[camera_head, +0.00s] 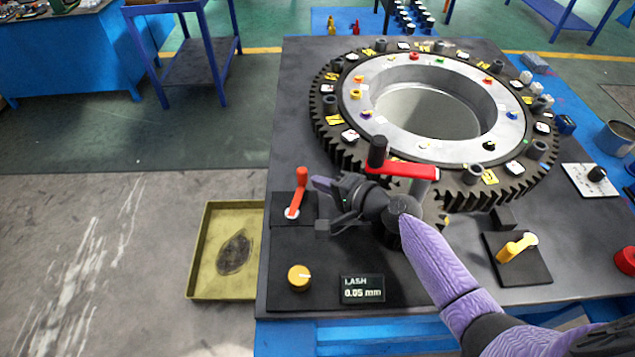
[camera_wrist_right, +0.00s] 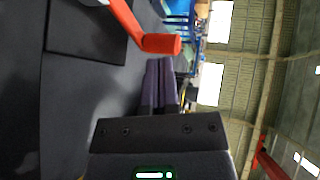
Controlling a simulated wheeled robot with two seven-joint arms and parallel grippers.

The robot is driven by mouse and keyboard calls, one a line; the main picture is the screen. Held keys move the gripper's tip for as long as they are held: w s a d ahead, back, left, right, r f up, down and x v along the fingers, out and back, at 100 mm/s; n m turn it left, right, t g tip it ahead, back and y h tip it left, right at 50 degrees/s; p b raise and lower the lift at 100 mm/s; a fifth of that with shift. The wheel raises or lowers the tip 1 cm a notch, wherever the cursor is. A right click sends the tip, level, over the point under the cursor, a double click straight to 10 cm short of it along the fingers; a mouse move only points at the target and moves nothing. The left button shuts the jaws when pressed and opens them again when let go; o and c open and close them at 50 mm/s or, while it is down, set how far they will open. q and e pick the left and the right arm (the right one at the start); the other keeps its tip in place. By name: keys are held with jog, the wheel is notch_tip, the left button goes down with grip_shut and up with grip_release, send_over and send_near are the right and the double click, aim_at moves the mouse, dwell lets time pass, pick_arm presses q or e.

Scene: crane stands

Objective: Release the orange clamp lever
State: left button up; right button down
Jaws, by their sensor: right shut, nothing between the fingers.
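The orange clamp lever (camera_head: 298,190) stands on a dark square plate at the left of the black table. Its handle points up, tilted slightly right, above a pale round pivot. My right gripper (camera_head: 322,184) is just right of it, with its purple fingers shut and empty, pointing left toward the lever. In the right wrist view the lever (camera_wrist_right: 140,30) lies beyond and above the shut fingertips (camera_wrist_right: 160,62). I see a gap there, but contact is hard to judge in the head view. My left gripper is not in view.
A red crank arm with a black knob (camera_head: 400,168) is behind my right wrist, near the large gear ring (camera_head: 349,118). A yellow knob (camera_head: 299,277) and a LASH 0.05 mm display (camera_head: 362,289) are in front. A yellow lever (camera_head: 517,247) is at right. An olive tray (camera_head: 207,270) is left.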

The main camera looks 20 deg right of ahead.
aim_at(306, 177)
jog(key=shift+w+a+f, duration=0.2)
jog(key=shift+w+a, duration=0.15)
jog(key=shift+w, duration=0.15)
jog(key=shift+w+a+b, duration=0.2)
jog(key=shift+w+b, duration=0.1)
jog(key=shift+b, duration=0.05)
jog(key=shift+w+a, duration=0.4)
jog(key=shift+w, duration=0.05)
